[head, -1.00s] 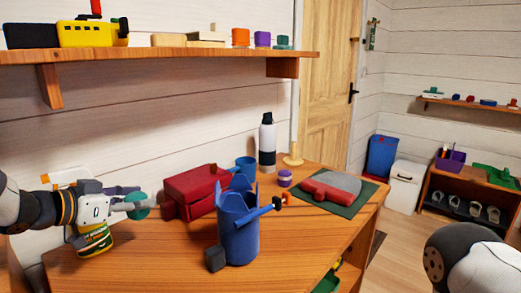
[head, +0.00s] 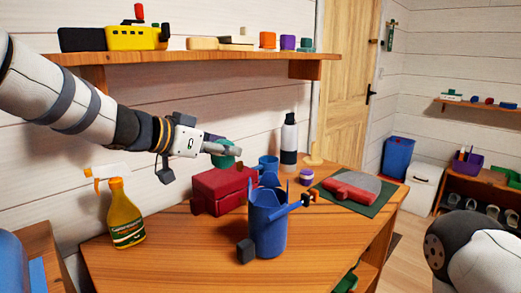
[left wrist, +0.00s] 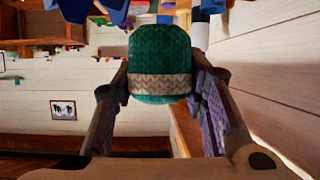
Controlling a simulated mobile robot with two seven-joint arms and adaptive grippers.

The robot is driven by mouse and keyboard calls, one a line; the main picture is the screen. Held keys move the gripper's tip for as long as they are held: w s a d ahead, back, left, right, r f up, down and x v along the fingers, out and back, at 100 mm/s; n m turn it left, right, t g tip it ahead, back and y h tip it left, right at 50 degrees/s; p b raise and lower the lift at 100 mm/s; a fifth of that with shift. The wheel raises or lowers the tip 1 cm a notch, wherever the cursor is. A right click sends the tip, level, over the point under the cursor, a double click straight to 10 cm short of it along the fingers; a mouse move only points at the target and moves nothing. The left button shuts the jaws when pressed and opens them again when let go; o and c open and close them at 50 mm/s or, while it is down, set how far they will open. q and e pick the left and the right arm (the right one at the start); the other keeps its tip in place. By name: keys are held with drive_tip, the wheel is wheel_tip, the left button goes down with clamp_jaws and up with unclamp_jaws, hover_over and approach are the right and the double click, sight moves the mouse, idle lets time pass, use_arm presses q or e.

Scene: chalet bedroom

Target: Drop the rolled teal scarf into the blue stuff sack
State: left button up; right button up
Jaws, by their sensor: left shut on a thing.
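The rolled teal scarf (head: 224,160) is held between the fingers of my left gripper (head: 222,151), raised above the table behind and left of the sack. In the left wrist view the scarf (left wrist: 160,52) is a knitted teal roll with a beige band, pinched between both fingers (left wrist: 161,90). The blue stuff sack (head: 269,230) stands upright on the table, its top open with pointed flaps, apart from the scarf. A blue shape at the top of the left wrist view may be the sack; I cannot tell. My right gripper is out of view.
A yellow spray bottle (head: 125,215) is at left. A white-and-navy bottle (head: 288,145) stands at the back. A wall shelf (head: 200,56) hangs above my left arm. The front table area is mostly clear.

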use_arm(q)
drive_tip(key=s+d+r, duration=0.1)
drive_tip(key=d+r, duration=0.4)
drive_tip(key=d, duration=0.3)
wheel_tip(320, 180, down, 6)
drive_tip(key=b, duration=0.3)
drive_tip(key=shift+d+r, duration=0.1)
drive_tip(key=shift+r, duration=0.05)
drive_tip(key=o, duration=1.2)
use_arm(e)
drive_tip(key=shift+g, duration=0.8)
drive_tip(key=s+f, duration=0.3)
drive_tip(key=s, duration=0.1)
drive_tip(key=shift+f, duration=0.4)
use_arm(q)
drive_tip(key=v, duration=0.7)
drive_tip(key=shift+s+a, duration=0.15)
drive_tip(key=shift+a, duration=0.1)
